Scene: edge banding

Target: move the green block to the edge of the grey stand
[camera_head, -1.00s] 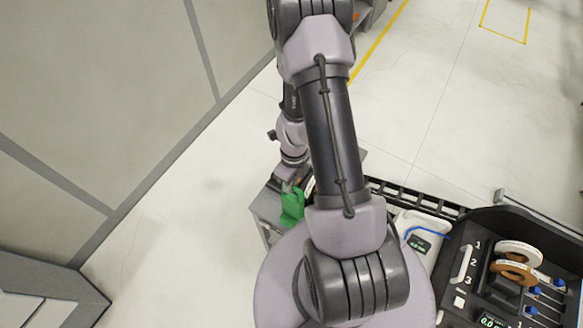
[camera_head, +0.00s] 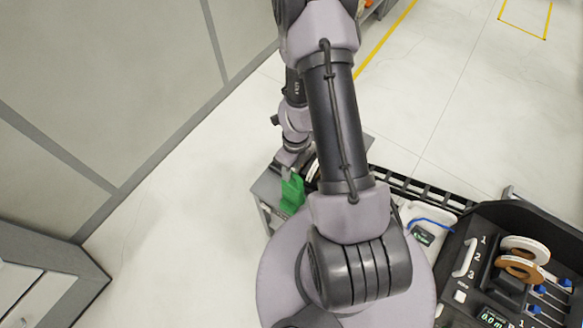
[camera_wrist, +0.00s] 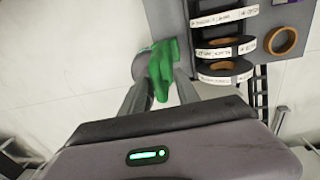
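The green block (camera_wrist: 163,67) sits between the two fingers of my gripper (camera_wrist: 161,72) in the wrist view. The fingers close in on it from both sides and appear to touch it. In the head view the green block (camera_head: 291,194) is at the near side of the grey stand (camera_head: 268,188). The grey stand (camera_wrist: 168,18) also shows at the top of the wrist view, with the block overlapping its near edge. Whether the block rests on the stand is unclear. My arm hides much of the stand in the head view.
Several labelled tape rolls (camera_wrist: 224,46) stand on the stand to the right of the block, and a brown ring (camera_wrist: 281,41) lies beyond them. A black rack (camera_head: 415,188) runs right of the stand. A black panel (camera_head: 510,262) with rolls is at lower right.

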